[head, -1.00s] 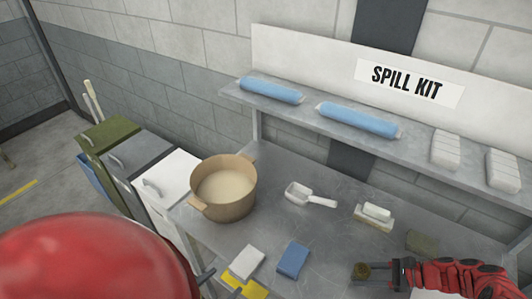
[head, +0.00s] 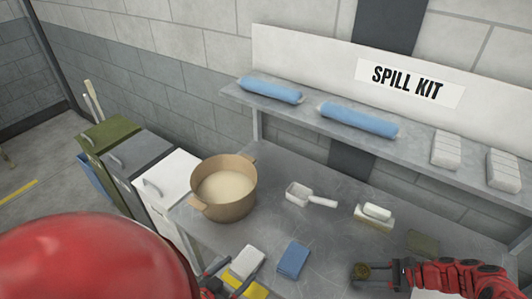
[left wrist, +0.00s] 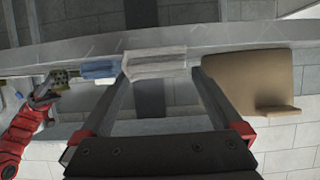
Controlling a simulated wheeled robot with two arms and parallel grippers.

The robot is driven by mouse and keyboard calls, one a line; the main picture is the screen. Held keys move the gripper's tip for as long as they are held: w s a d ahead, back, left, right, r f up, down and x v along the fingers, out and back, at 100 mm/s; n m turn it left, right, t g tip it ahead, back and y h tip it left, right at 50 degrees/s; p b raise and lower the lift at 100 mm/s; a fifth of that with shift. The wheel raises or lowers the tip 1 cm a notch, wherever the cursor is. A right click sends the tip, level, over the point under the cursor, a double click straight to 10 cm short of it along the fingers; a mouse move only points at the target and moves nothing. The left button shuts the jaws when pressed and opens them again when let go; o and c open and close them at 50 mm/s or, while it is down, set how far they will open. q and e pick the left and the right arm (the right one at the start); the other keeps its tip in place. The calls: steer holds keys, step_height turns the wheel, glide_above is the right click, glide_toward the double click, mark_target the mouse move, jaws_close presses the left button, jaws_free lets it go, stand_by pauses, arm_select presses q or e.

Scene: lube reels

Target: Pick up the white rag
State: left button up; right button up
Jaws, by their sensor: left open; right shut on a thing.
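The white rag (head: 248,262) lies folded at the front edge of the steel table. My left gripper (head: 233,274) is open at the rag's near left side. In the left wrist view, the white rag (left wrist: 155,62) shows ahead between the two spread fingertips (left wrist: 160,76); I cannot tell whether they touch it. My right gripper (head: 368,272) is shut on a small round brownish object (head: 360,272) over the right part of the table.
A blue rag (head: 293,260) lies right of the white rag, a yellow rag (head: 254,290) near it. A tan pot (head: 222,205), a white scoop (head: 310,195) and a soap-like block stack (head: 375,216) stand farther back. A shelf (head: 290,108) runs above.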

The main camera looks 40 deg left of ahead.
mark_target(248, 259)
arm_select(q)
steer(key=shift+x, duration=2.4)
steer(key=shift+r, duration=0.1)
steer(key=c, duration=1.2)
steer(key=shift+o, duration=0.2)
steer(key=shift+r, duration=0.55)
step_height(248, 259, up, 2)
steer(key=shift+s+r, duration=0.2)
steer(key=shift+r, duration=0.05)
steer(key=s, duration=1.7)
steer(key=shift+s, duration=0.35)
